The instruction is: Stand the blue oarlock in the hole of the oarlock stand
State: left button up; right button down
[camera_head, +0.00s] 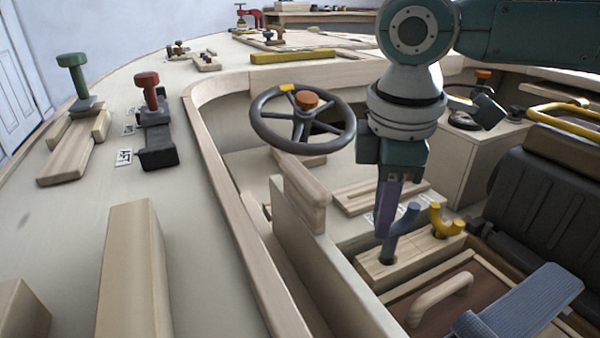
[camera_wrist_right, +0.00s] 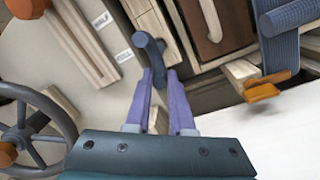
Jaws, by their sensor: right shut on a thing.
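The blue oarlock (camera_head: 403,241) stands roughly upright at the left end of the wooden oarlock stand (camera_head: 418,260). Its lower end meets the dark hole there; how deep it sits I cannot tell. My right gripper (camera_head: 383,228) points down and is shut on the blue oarlock. In the right wrist view the purple fingers (camera_wrist_right: 158,82) close around one part of the oarlock (camera_wrist_right: 148,44). A yellow oarlock (camera_head: 446,224) stands in the right part of the stand. My left gripper is not in view.
A steering wheel (camera_head: 302,118) is left of my right arm. A wooden handle (camera_head: 440,299) on a brown hatch lies in front of the stand, with a blue ribbed pedal (camera_head: 520,304) beside it. A dark seat (camera_head: 548,195) is at the right. A plywood partition (camera_head: 310,250) rises left of the stand.

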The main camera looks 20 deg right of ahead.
jog(key=shift+f+b, duration=0.85)
jog(key=shift+b, duration=0.25)
jog(key=shift+f, duration=1.05)
jog(key=c, duration=0.7)
grip_release()
notch_tip(320, 180, up, 10)
jog(key=s+p, duration=0.1)
jog(key=p, duration=0.4)
jog(key=shift+a, duration=0.4)
jog(key=shift+f, duration=0.1)
